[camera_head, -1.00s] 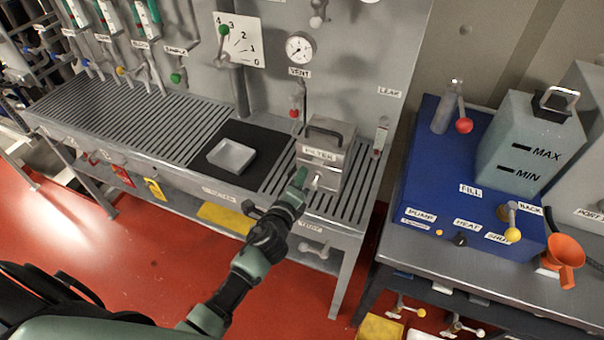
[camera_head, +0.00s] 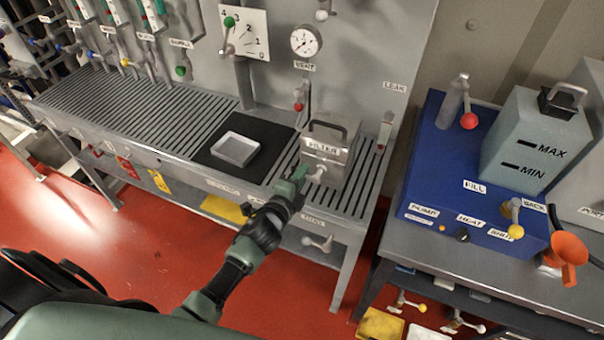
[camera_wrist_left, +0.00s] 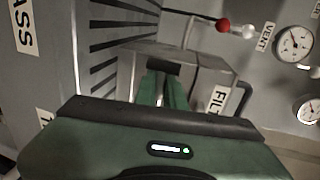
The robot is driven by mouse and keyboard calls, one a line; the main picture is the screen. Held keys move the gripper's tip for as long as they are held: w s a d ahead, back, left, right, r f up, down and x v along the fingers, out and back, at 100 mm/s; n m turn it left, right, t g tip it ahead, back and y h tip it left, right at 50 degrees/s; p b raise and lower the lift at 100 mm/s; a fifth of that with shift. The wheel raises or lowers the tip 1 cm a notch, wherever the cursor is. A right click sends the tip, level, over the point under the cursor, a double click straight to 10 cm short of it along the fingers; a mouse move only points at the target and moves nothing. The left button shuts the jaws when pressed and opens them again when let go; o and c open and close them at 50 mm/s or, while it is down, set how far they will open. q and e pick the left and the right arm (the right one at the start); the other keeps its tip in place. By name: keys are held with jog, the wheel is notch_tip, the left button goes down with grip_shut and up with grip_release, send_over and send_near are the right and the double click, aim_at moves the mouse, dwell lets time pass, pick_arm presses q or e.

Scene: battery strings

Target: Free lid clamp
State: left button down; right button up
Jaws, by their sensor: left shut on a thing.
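The filter box (camera_head: 328,150) is a grey metal housing with a handle on its lid and a FILTER label on its front. It stands on the slatted bench and also shows in the left wrist view (camera_wrist_left: 200,75). The lid clamp (camera_head: 319,173) is a small pale lever at the box's front, below the label. My left gripper (camera_head: 300,174) is at the front of the box, shut on the clamp. In the left wrist view the green fingers (camera_wrist_left: 162,92) reach toward the box front, and the held part is mostly hidden between them. My right gripper is not in view.
A white tray (camera_head: 235,149) sits on a black mat (camera_head: 215,164) left of the box. A vent valve with a red knob (camera_head: 298,107) and a gauge (camera_head: 306,41) are behind it. A leak tube (camera_head: 383,132) stands at right. A blue unit (camera_head: 430,190) is on the neighbouring table.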

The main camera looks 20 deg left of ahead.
pick_arm(q)
jog(key=shift+s+f, duration=0.1)
jog(key=shift+f, duration=0.05)
jog(key=c, duration=1.5)
grip_release()
jog(key=s, duration=0.2)
jog(key=s+r, duration=0.1)
jog(key=s, duration=0.2)
jog(key=s+b, duration=0.1)
jog(key=s, duration=0.1)
jog(key=shift+s+a+r, duration=0.15)
jog(key=shift+s+r, duration=0.15)
